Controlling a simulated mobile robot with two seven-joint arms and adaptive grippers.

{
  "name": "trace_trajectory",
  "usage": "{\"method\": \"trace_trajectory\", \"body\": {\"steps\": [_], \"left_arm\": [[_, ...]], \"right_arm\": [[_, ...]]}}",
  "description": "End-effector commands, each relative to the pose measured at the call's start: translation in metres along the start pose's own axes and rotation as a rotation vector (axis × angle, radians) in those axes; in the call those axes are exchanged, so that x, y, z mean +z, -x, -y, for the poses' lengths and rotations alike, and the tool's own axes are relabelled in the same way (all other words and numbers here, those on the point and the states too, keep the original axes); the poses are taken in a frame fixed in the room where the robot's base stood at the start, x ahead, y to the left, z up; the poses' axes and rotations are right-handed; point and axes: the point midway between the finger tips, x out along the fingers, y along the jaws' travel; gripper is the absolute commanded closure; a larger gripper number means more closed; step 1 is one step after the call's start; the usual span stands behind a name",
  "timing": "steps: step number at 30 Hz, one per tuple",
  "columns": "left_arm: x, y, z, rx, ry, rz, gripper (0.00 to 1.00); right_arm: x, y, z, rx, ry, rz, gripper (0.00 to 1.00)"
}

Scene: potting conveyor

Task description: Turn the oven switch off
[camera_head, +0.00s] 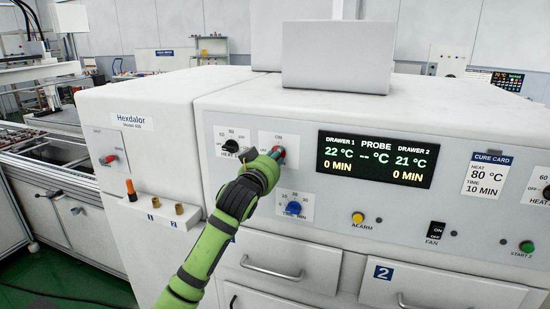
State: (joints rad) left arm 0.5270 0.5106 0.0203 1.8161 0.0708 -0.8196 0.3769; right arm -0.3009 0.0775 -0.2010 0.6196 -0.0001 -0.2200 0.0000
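The white oven cabinet (240,87) fills the middle and right of the view. A red switch (279,152) sits on a small white plate marked ON on its front panel. My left gripper (270,160), on a green and black arm, is at this switch and covers the lower left of it and the lower part of its plate. I cannot tell whether the fingers touch or grip the switch, and their opening is hidden. My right gripper is not in view.
A black heat knob (231,146) lies left of the gripper, and a blue knob (293,208) lies below it. A display (375,159), yellow alarm button (358,218) and black fan switch (436,231) are further right. Another red switch (108,159) is on the left side panel.

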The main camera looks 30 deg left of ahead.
Motion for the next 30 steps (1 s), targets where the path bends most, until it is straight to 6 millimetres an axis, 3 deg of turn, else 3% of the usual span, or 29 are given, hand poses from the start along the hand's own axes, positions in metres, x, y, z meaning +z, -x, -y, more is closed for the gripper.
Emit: {"method": "trace_trajectory", "body": {"steps": [14,30], "left_arm": [[-0.002,0.000,0.000,0.001,0.118,0.000,1.00],[-0.005,0.000,0.003,0.001,0.601,0.000,1.00]], "right_arm": [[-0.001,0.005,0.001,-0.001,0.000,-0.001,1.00],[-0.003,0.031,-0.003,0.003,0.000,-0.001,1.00]]}}
